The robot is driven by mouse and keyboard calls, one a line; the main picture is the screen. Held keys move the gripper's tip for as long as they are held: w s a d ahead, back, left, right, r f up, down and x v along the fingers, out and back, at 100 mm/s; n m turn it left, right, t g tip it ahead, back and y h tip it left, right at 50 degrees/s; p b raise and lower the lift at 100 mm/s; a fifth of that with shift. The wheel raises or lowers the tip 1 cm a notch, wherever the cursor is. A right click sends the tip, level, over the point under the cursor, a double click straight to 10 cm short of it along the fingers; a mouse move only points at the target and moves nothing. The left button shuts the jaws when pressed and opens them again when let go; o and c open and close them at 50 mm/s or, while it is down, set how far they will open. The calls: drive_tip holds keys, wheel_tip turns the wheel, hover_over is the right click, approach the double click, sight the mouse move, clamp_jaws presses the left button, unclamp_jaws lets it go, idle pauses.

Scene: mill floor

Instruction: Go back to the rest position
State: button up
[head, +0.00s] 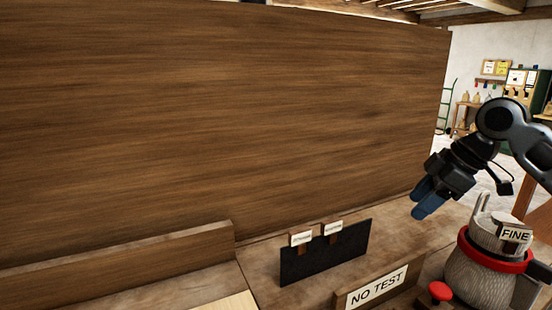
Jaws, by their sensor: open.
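My gripper (428,203) hangs at the right of the head view, with blue fingertips pointing down and to the left. It is open and I see nothing between its fingers. It is above the wooden bench top (262,262), to the right of a black panel and apart from it. My arm comes in from the right edge.
The black panel (328,254) carries two small cards. A "NO TEST" sign (377,288), a red knob (440,291) and a grey sack-like thing (480,268) labelled "FINE", with a red ring, stand front right. A tall wooden wall (220,120) closes the back.

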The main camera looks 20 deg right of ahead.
drive_tip(key=w+a+f+m+t+y, duration=0.2)
drive_tip(key=w+a+m+t, duration=0.15)
drive_tip(key=a, duration=0.85)
drive_tip(key=w+a+f+m+t+y, duration=0.25)
drive_tip(key=a+t, duration=0.25)
drive_tip(key=a, duration=0.8)
drive_tip(key=s+a+f+m+h, duration=0.2)
drive_tip(key=s+f, duration=0.2)
drive_tip(key=s, duration=0.4)
drive_tip(key=s+a+f+m+t+h, duration=0.1)
drive_tip(key=s+a+f+m+h, duration=0.1)
drive_tip(key=s, duration=0.6)
drive_tip(key=s+a+f+m+t+h, duration=0.1)
drive_tip(key=s+a+f+m+h, duration=0.1)
drive_tip(key=s+f, duration=0.4)
drive_tip(key=shift+s+a+f+m+h, duration=0.1)
drive_tip(key=shift+s+f+m+h, duration=0.1)
drive_tip(key=shift+s+m, duration=0.3)
drive_tip(key=shift+s+a+f+m+h, duration=0.1)
drive_tip(key=shift+s+f+m+h, duration=0.1)
drive_tip(key=shift+s+m, duration=0.25)
drive_tip(key=s+d+r+n, duration=0.2)
drive_tip(key=s, duration=0.8)
drive_tip(key=s+d+r+n, duration=0.2)
drive_tip(key=s+d, duration=0.1)
drive_tip(key=s, duration=0.8)
drive_tip(key=shift+s+d+r, duration=0.2)
drive_tip(key=shift+d+r, duration=0.1)
drive_tip(key=shift+d, duration=0.05)
